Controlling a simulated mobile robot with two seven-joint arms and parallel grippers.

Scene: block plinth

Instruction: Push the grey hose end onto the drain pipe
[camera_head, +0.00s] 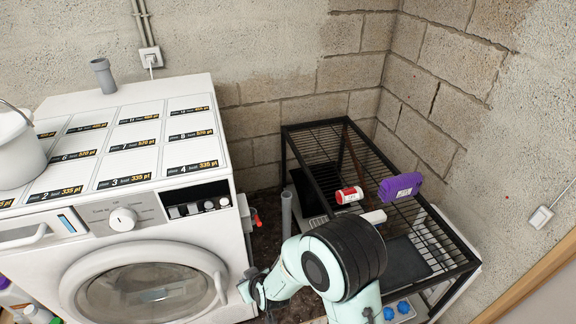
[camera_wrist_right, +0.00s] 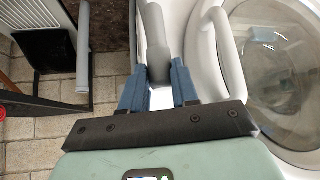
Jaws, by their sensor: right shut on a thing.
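The grey hose end (camera_wrist_right: 157,62) sits between the two blue fingers of my right gripper (camera_wrist_right: 156,84) in the right wrist view, and the gripper is shut on it. In the head view my right gripper (camera_head: 256,292) is low beside the front right edge of the washing machine; the hose end cannot be made out there. A grey upright pipe (camera_head: 286,213), seemingly the drain pipe, stands between the machine and the rack. It also shows in the right wrist view (camera_wrist_right: 83,50), left of the hose end and apart from it. My left gripper is out of view.
The white washing machine (camera_head: 226,240) fills the left, with a white bucket (camera_head: 18,155) on top and a short grey pipe (camera_head: 102,77) at its back. A black wire rack (camera_head: 330,150) on the right holds a red-and-white can (camera_head: 349,194) and a purple item (camera_head: 400,187).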

